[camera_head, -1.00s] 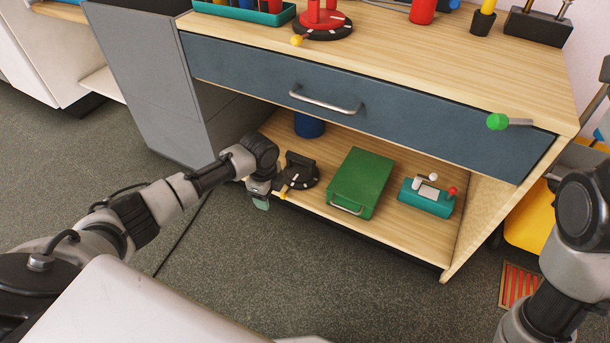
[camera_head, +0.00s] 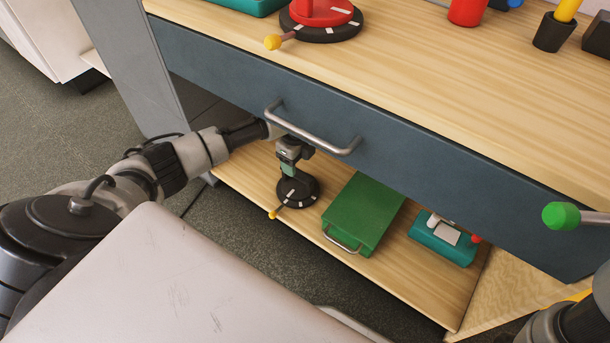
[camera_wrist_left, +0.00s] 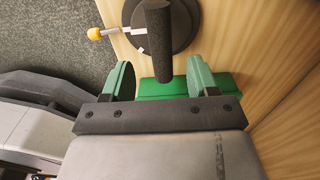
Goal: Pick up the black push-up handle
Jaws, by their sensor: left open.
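The black push-up handle stands on a round black base (camera_head: 297,193) with white marks and a yellow-tipped lever, on the lower shelf. In the left wrist view its dark bar (camera_wrist_left: 158,40) points down the picture, with its near end between the fingertips. My left gripper (camera_head: 290,167) is over the base in the head view and hides most of the handle there. In the left wrist view the left gripper (camera_wrist_left: 162,75) is open, with a green finger on each side of the bar and gaps showing. My right gripper is out of view.
A green box (camera_head: 362,213) with a metal handle lies right of the base. A teal block (camera_head: 442,240) with small knobs is farther right. The blue-grey drawer (camera_head: 400,150) with its metal pull hangs just above my left arm.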

